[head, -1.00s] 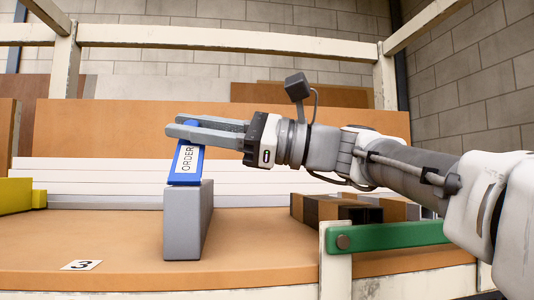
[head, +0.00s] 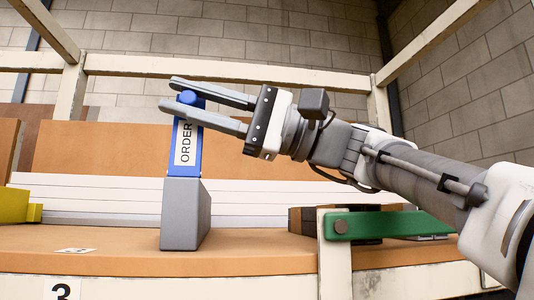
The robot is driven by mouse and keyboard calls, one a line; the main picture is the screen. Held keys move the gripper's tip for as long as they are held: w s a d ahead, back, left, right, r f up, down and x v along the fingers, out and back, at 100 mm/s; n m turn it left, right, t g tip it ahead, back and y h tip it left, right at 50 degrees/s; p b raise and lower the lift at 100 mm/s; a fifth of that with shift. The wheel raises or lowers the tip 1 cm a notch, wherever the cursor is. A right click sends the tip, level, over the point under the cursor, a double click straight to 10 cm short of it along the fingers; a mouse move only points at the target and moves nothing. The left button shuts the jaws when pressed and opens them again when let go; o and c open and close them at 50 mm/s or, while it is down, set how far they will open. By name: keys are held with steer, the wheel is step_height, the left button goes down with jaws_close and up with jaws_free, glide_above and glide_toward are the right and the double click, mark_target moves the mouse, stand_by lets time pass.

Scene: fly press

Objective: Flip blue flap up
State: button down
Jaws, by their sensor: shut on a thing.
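The blue flap (head: 185,150) carries a white label reading "ORDER" and stands close to upright on top of a grey block (head: 185,215). Its rounded blue top end (head: 190,98) sits between the two fingers of my gripper (head: 180,95). My gripper reaches in from the right, tilted, and is shut on the top of the flap. The near finger covers part of the flap just below its top. The grey block rests on the brown bench top.
A green bar (head: 390,225) on a white post (head: 334,260) stands at the right front, below my arm. Dark and brown blocks (head: 300,218) lie behind it. A yellow object (head: 15,205) is at the far left. The bench top (head: 110,245) left of the grey block is largely clear.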

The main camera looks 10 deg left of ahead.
steer(key=shift+s+d+f, duration=0.1)
steer(key=shift+s+f, duration=0.1)
steer(key=shift+s, duration=0.25)
steer(key=c, duration=0.7)
jaws_free()
steer(key=b+v, duration=0.1)
steer(key=v, duration=0.6)
steer(key=shift+d, duration=0.3)
